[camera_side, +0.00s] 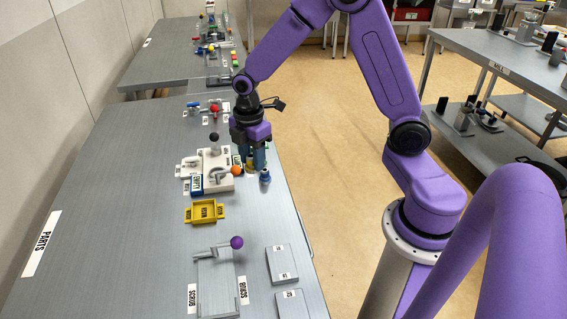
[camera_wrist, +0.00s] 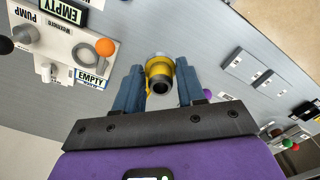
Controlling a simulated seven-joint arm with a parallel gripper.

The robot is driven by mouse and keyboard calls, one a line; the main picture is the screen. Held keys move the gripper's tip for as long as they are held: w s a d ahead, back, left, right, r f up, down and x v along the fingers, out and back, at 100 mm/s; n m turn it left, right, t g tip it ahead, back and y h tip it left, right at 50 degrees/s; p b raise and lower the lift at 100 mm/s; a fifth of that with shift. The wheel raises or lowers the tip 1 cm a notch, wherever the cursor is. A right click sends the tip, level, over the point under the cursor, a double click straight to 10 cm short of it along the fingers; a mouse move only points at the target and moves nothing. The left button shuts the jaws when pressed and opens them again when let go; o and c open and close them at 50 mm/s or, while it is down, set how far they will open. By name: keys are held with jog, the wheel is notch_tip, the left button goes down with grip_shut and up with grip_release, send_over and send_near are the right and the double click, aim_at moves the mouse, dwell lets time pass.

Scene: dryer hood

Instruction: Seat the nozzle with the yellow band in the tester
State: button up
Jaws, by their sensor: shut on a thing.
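The nozzle with the yellow band (camera_wrist: 159,68) shows in the wrist view, with a grey end and a dark round opening. My gripper (camera_wrist: 158,88) is shut on it, one blue finger on each side. In the side view my gripper (camera_side: 254,160) points down at the right edge of the bench, beside a white device (camera_side: 213,160); the held nozzle is mostly hidden there. The white device also shows in the wrist view (camera_wrist: 60,42), with PUMP and EMPTY labels and an orange ball. I cannot tell for sure that this device is the tester.
A blue-and-white piece (camera_side: 265,177) stands close to my fingers. A yellow tray (camera_side: 205,211), a grey fixture with a purple ball (camera_side: 237,242) and grey blocks (camera_side: 281,264) lie nearer the camera.

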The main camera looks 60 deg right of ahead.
jog(key=w+f, duration=0.1)
jog(key=w, duration=0.4)
jog(key=w+d+f, duration=0.1)
jog(key=w+f, duration=0.1)
jog(key=w, duration=0.3)
jog(key=w+f, duration=0.1)
jog(key=w, duration=0.4)
jog(key=shift+w+d+f, duration=0.15)
jog(key=shift+w+d, duration=0.05)
jog(key=shift+d, duration=0.15)
jog(key=shift+f, duration=1.85)
jog(key=shift+f, duration=1)
dwell(0.8)
